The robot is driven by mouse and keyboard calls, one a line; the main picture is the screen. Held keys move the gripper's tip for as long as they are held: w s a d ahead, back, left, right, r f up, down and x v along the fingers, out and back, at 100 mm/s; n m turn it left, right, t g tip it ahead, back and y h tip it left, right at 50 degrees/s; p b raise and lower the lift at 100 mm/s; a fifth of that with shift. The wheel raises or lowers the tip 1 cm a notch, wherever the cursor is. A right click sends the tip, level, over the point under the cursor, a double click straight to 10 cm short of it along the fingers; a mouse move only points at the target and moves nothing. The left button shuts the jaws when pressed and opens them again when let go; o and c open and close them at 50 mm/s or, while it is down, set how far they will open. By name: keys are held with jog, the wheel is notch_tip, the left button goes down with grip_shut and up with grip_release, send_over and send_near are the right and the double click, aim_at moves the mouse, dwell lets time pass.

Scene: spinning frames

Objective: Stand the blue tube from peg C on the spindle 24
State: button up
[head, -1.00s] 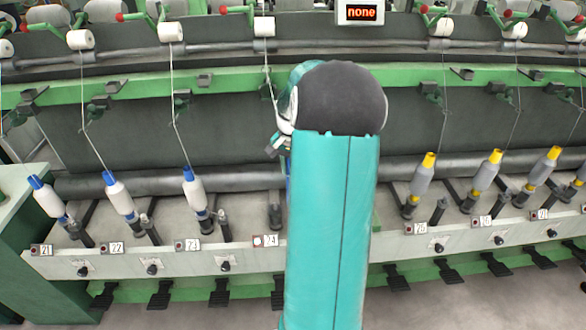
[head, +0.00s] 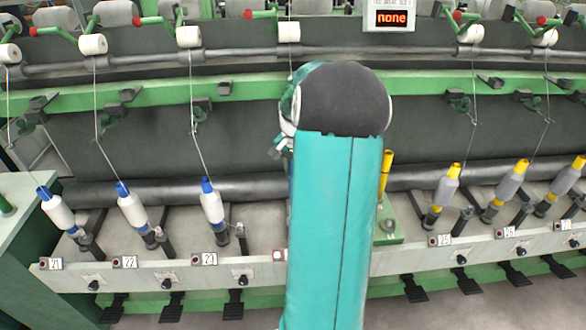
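My arm stands upright in the middle of the head view and covers much of the scene behind it. Part of my wrist (head: 285,135) shows at the upper left edge of the arm, but my gripper's fingertips are hidden. The blue tube from peg C and peg C cannot be made out. Spindle 24 is hidden behind my arm; only the left end of its label plate (head: 279,255) shows, right of label 23. A yellow tube (head: 386,172) stands on a green board (head: 388,237) just right of my arm.
Spindles 21, 22 and 23 hold white bobbins on blue tubes (head: 211,203). On the right, several spindles hold grey bobbins on yellow tubes (head: 447,188). Threads run up to rollers above. A display reading "none" (head: 394,18) hangs at the top right. A green-sided cabinet (head: 22,240) stands left.

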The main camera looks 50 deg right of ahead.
jog(key=shift+f, duration=0.7)
jog(key=shift+w+f, duration=0.1)
jog(key=shift+f, duration=2.55)
jog(key=shift+a+f, duration=0.1)
jog(key=shift+f, duration=0.25)
jog(key=o, duration=1)
jog(key=shift+o, duration=0.2)
jog(key=shift+r, duration=0.1)
notch_tip(320, 180, up, 14)
jog(key=shift+f, duration=0.15)
